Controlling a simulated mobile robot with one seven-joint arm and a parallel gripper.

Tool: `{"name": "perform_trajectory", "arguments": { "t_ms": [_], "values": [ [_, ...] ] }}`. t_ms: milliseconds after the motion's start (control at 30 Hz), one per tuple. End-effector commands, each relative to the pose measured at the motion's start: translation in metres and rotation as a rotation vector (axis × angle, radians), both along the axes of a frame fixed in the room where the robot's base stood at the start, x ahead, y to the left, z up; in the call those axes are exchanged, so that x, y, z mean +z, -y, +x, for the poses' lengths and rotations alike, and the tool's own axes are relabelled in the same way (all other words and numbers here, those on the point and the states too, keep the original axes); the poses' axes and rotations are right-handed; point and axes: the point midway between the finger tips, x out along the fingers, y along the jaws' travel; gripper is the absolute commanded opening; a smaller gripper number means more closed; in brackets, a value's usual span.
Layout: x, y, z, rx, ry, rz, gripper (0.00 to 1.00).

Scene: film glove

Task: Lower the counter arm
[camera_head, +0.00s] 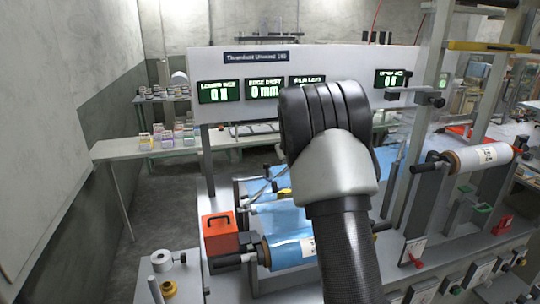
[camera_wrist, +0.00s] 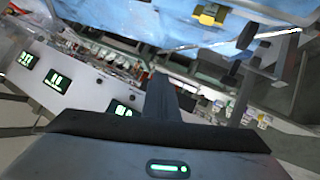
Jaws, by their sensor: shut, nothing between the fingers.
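I cannot tell for certain which part is the counter arm. A small yellow-and-black piece (camera_wrist: 210,14) sits over blue film (camera_wrist: 150,22) in the wrist view. In the head view, a yellow part (camera_head: 284,192) and thin dark levers show over the blue film (camera_head: 285,218), left of my arm. A dark block (camera_wrist: 246,36) with a pale rod stands beside the film in the wrist view. My gripper (camera_wrist: 162,92) is shut and empty, apart from the film. In the head view my own arm hides it and part of the machine.
A blue film roll (camera_head: 291,250) and a red box (camera_head: 219,233) stand at the front. A white roll (camera_head: 480,157) and an upright post (camera_head: 421,130) stand to the right. A panel with green displays (camera_head: 264,88) spans the back. Open floor lies at left.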

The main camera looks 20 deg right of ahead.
Motion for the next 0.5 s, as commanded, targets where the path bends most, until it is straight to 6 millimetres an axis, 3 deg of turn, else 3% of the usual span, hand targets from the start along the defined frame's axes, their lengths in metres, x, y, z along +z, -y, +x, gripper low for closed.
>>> {"name": "perform_trajectory", "arguments": {
  "t_ms": [33,200,333,500],
  "values": [
    [0.017,-0.022,-0.016,0.053,0.008,0.086,0.0],
    [0.023,-0.086,-0.052,0.19,0.024,0.285,0.0],
    [0.021,-0.104,-0.06,0.225,0.027,0.335,0.0],
    [0.006,-0.105,-0.043,0.229,0.025,0.337,0.0]
  ]
}}
